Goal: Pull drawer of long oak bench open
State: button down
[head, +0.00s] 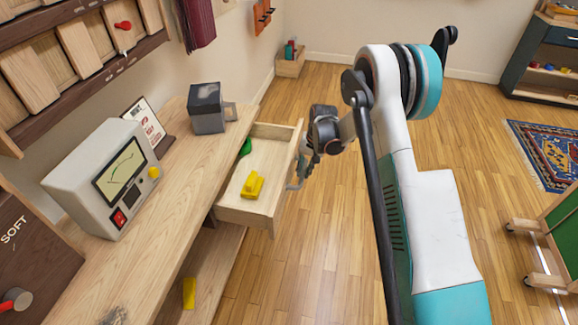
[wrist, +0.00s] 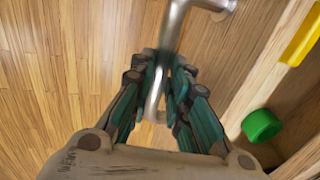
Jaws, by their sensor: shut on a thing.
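The long oak bench (head: 163,190) runs along the left wall. Its drawer (head: 243,214) stands pulled out, with its inside showing. My gripper (wrist: 162,72) is at the drawer's front, shut on the metal bar handle (wrist: 177,28). In the head view the gripper (head: 304,160) is partly hidden by the handle and my wrist.
A grey meter box (head: 102,178), a framed card (head: 147,128) and a dark grey cube-like device (head: 206,108) stand on the bench top. A yellow thing (head: 189,293) lies on the lower shelf. Wooden floor (head: 310,255) in front of the drawer is clear. A green board on a wheeled wooden stand (head: 545,282) is at right.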

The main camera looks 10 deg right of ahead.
jog(key=shift+s+d, duration=0.25)
jog(key=shift+d, duration=0.45)
jog(key=shift+s+d, duration=0.2)
jog(key=shift+d, duration=0.45)
jog(key=c, duration=1.5)
grip_release()
jog(key=shift+c, duration=0.2)
jog(key=shift+r, duration=0.1)
notch_tip(320, 180, up, 12)
jog(key=d, duration=0.2)
jog(key=shift+s+f, duration=0.2)
jog(key=shift+s, duration=0.2)
jog(key=shift+d, duration=0.1)
